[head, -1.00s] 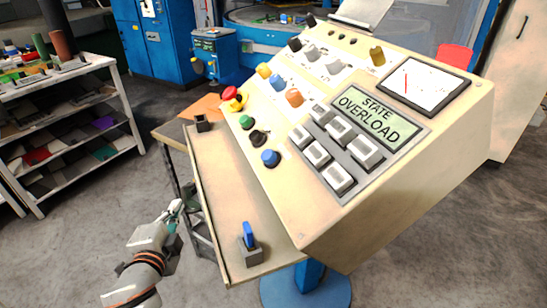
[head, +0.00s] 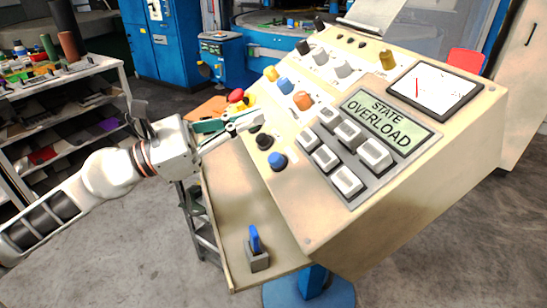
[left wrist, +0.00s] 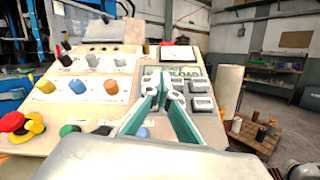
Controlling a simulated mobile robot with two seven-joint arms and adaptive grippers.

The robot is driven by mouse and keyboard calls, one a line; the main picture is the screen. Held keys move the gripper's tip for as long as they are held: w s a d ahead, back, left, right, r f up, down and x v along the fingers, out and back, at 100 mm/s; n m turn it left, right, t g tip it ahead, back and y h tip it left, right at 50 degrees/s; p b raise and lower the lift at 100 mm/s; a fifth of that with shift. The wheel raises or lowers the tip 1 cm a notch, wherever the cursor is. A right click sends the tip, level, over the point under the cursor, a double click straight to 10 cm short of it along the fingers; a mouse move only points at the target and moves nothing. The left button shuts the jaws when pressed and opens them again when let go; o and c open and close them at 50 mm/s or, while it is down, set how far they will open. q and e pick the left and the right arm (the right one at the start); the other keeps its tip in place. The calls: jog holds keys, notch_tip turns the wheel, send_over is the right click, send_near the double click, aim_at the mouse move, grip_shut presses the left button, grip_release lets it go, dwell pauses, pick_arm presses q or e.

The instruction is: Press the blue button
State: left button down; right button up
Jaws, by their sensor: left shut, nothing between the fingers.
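The blue button (head: 277,161) is on the lower left of the sloped cream console (head: 330,215), below a black button (head: 264,141). In the left wrist view a bit of the blue button (left wrist: 142,132) shows, largely hidden by my fingers. My left gripper (head: 258,119) is shut and empty, in front of the console's left side, up and to the left of the blue button in the head view. It covers the green button there. My right gripper is not in view.
A red emergency knob (head: 236,96) is close behind my left gripper. Blue (head: 285,86) and orange (head: 303,101) knobs and a grey keypad (head: 334,154) are nearby. A blue switch (head: 254,240) stands on the lower ledge. A white shelf (head: 125,80) is at left.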

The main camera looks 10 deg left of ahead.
aim_at(276, 159)
pick_arm(q)
jog(key=a+f+m+y, duration=0.1)
jog(key=w+a+f+m+g+y, duration=0.1)
jog(key=m, duration=0.1)
jog(key=w+a+f+m+y, duration=0.1)
jog(key=m+y, duration=0.1)
jog(key=shift+w+a+g, duration=0.25)
jog(key=shift+a+g, duration=0.05)
jog(key=shift+a, duration=0.1)
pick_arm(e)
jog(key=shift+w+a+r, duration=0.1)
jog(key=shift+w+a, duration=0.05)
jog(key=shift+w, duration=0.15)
pick_arm(q)
jog(key=w+d+f+b, duration=0.1)
jog(key=w+d+f, duration=0.2)
jog(key=f, duration=0.4)
jog(key=shift+d, duration=0.6)
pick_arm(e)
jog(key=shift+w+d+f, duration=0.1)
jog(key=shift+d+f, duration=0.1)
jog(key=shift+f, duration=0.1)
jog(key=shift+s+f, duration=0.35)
pick_arm(q)
jog(key=shift+f, duration=0.15)
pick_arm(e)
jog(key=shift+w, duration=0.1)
